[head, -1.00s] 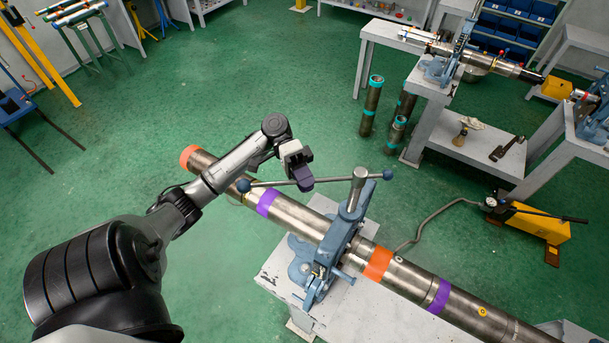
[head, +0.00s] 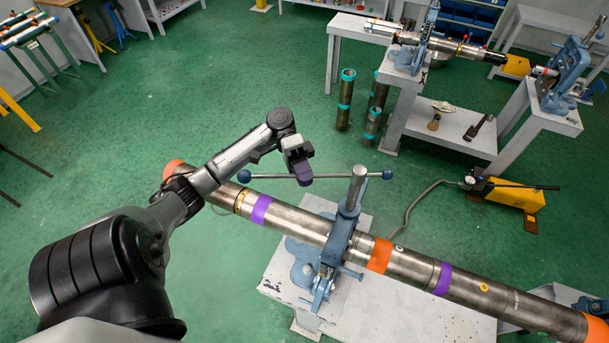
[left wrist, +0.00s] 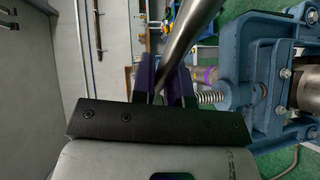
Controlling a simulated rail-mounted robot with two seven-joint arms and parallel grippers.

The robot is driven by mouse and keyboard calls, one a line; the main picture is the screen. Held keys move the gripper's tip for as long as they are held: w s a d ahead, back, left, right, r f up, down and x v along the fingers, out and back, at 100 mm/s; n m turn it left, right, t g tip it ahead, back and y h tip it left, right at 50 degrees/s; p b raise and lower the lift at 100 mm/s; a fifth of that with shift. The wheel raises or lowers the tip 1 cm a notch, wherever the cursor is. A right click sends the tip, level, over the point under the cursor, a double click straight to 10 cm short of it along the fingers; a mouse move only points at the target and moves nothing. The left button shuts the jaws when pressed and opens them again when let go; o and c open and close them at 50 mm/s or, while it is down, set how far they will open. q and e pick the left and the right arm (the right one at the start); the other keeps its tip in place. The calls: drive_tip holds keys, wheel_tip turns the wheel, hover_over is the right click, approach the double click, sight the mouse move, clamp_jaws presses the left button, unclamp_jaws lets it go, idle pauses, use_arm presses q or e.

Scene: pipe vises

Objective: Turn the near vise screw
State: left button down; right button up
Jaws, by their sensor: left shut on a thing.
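The near vise (head: 337,239) is blue and clamps a long steel pipe (head: 300,222) with purple and orange bands. Its screw (head: 357,186) stands up from the top, with a long handle bar (head: 335,176) through it ending in blue balls. My left gripper (head: 301,177) is shut on the handle bar, left of the screw. In the left wrist view the bar (left wrist: 187,35) passes between the purple fingers (left wrist: 165,85), and the vise (left wrist: 255,75) is at the right. My right gripper is not in view.
The vise stands on a grey bench (head: 395,316). A yellow hydraulic pump (head: 513,198) with a hose is on the floor at the right. Further benches with vises (head: 565,75) stand at the back right. Short pipes (head: 346,100) stand on the floor.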

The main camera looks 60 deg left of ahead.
use_arm(q)
drive_tip(key=c, duration=1.2)
unclamp_jaws()
drive_tip(key=shift+a+r, duration=0.1)
drive_tip(key=shift+r, duration=0.35)
drive_tip(key=shift+c, duration=0.2)
drive_tip(key=shift+o, duration=0.4)
drive_tip(key=shift+f, duration=0.15)
drive_tip(key=shift+f, duration=0.1)
drive_tip(key=b+v, duration=0.5)
drive_tip(key=v, duration=0.8)
drive_tip(key=shift+a, duration=0.4)
drive_tip(key=shift+w, duration=0.1)
